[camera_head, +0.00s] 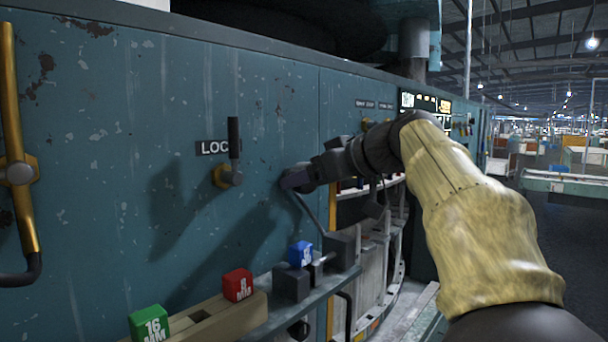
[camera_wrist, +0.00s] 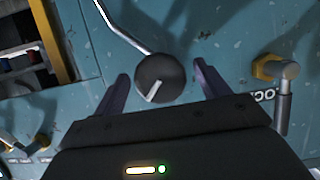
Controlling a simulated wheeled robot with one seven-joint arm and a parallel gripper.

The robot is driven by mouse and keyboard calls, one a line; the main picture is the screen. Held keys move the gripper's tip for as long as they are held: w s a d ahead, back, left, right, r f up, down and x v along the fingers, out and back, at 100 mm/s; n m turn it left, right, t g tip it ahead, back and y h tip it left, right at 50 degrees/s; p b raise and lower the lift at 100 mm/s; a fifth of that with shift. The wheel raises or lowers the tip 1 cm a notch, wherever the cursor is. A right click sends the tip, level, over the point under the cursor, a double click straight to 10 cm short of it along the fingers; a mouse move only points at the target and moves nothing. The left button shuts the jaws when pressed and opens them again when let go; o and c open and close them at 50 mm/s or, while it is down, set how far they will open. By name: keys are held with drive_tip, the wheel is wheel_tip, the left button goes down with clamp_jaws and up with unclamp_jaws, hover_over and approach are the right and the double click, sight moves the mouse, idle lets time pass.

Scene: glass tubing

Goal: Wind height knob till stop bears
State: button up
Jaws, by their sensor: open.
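A round dark knob (camera_wrist: 158,70) with a pale line on its face shows in the wrist view. It sits between the two fingers of my gripper (camera_wrist: 161,74), with a visible gap on both sides. My gripper also shows in the head view (camera_head: 293,181), close to the blue panel, right of the LOCK label. It is open and empty. In the head view the gripper hides the knob. A bent grey rod (camera_wrist: 122,31) runs away from the knob in the wrist view; it also hangs below the gripper in the head view (camera_head: 312,216). I cannot see a stop.
A black-handled lever (camera_head: 234,150) stands out left of my gripper. Below, a ledge carries green (camera_head: 148,322), red (camera_head: 238,285) and blue (camera_head: 300,254) marked blocks. A brass handle (camera_head: 18,150) is far left. An open bay (camera_head: 375,245) lies right of the panel.

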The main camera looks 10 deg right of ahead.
drive_tip(key=shift+x, duration=1)
drive_tip(key=shift+s+d, duration=0.1)
drive_tip(key=c, duration=1)
drive_tip(key=shift+o, duration=0.2)
drive_tip(key=shift+m, duration=0.3)
drive_tip(key=shift+m+g+y+p, duration=0.4)
drive_tip(key=shift+m+g+y, duration=0.2)
drive_tip(key=shift+m+y, duration=0.45)
drive_tip(key=shift+m+g+y, duration=0.3)
drive_tip(key=shift+m+y, duration=0.35)
drive_tip(key=shift+m, duration=0.7)
